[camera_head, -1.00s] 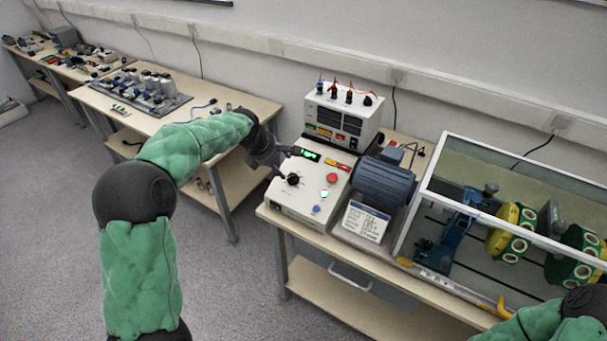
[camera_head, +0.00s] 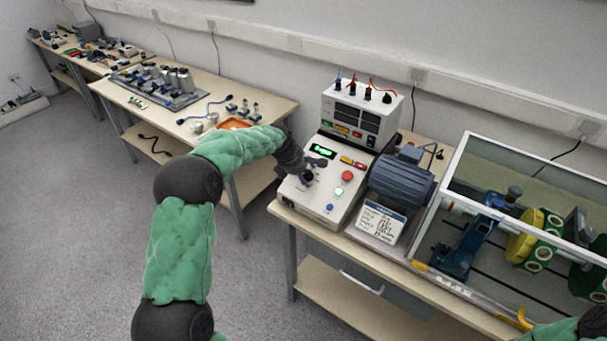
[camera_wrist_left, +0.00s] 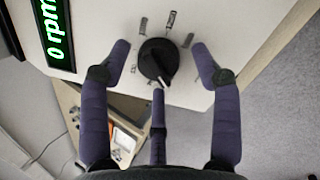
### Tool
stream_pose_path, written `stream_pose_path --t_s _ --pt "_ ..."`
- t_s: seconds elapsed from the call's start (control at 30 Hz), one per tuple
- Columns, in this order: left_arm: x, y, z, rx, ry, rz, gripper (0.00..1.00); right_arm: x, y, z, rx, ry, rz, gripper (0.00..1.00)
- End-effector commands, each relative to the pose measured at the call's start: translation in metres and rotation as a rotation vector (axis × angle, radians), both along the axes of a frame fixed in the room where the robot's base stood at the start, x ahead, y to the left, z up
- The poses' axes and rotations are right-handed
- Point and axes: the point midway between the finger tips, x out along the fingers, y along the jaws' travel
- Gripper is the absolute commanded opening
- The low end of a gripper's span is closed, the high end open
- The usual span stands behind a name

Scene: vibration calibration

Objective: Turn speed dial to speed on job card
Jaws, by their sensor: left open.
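The black speed dial (camera_wrist_left: 158,61) shows in the left wrist view with a pale pointer line and tick marks around it. In the head view the dial (camera_head: 307,178) is partly hidden by my left gripper. My left gripper (camera_wrist_left: 160,68) is open, with fingers on either side of the dial and a third finger below it, apart from the knob. In the head view my left gripper (camera_head: 314,168) is over the control panel (camera_head: 325,203). The green display (camera_wrist_left: 55,28) reads 0 rpm. The job card (camera_head: 380,222) stands in front of the motor; its writing is too small to read.
A blue-grey motor (camera_head: 402,183) sits right of the panel, next to a clear-sided guard (camera_head: 455,160) over the rotor rig. A meter box (camera_head: 358,118) stands behind the panel. Red (camera_head: 347,176), green and blue buttons lie right of the dial.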

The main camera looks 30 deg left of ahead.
Motion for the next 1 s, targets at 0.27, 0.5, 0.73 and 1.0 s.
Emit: stream_pose_path --t_s 0.27,0.5,0.73,1.0 --pt "0.0 0.0 0.0 -0.001 0.001 0.0 0.21 0.0 0.0 0.0 0.0 0.0 0.0 0.4" --pt "-0.001 0.0 -0.001 0.001 0.004 -0.003 0.09 0.0 0.0 0.001 0.0 0.0 0.0 0.4" --pt "-0.002 0.0 -0.001 0.023 0.005 -0.054 0.09 0.0 0.0 0.007 0.0 0.0 0.0 0.4" --pt "-0.002 0.001 0.0 0.101 0.002 -0.221 0.09 0.0 0.0 0.025 0.0 0.0 0.0 0.4"
